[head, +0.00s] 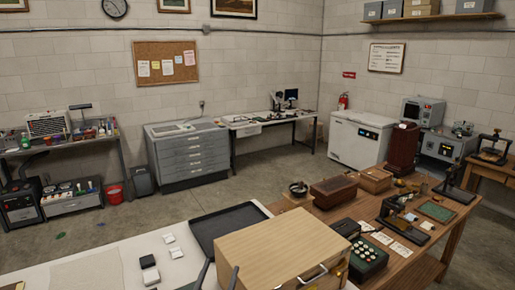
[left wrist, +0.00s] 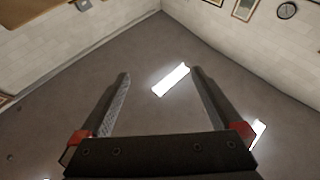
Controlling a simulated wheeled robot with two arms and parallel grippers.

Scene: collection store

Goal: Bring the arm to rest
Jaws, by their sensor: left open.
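My left gripper (head: 221,266) shows at the bottom edge of the head view, only as two dark finger tips in front of the white table and the wooden box. In the left wrist view, the left gripper (left wrist: 160,74) has its two fingers wide apart with nothing between them. Behind them are the grey ceiling and a bright lamp (left wrist: 171,79), so the fingers point upward. My right gripper is not in view.
A pale wooden box (head: 275,248) with a metal handle stands close by, right of the fingers. A black tray (head: 205,238) and small white boxes (head: 168,238) lie on the white table (head: 110,235). A brown table (head: 405,262) holds several instruments.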

